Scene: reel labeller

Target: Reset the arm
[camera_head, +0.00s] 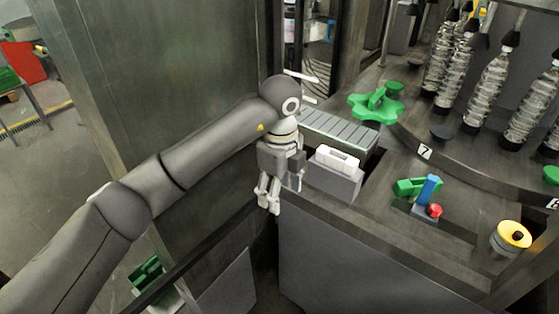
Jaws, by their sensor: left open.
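My left arm comes in from the lower left and reaches to the middle of the view. Its gripper (268,193) points down in front of the machine's front edge. The gripper is open and I see nothing between its fingers. To its right, apart from it, a white piece (338,157) lies on a grey block (334,181) at the edge of the machine. My right gripper is not in view.
Behind the gripper is a grey roller conveyor (340,130). A green star-shaped knob (376,104) stands beyond it. Clear bottles (487,82) stand at the upper right.

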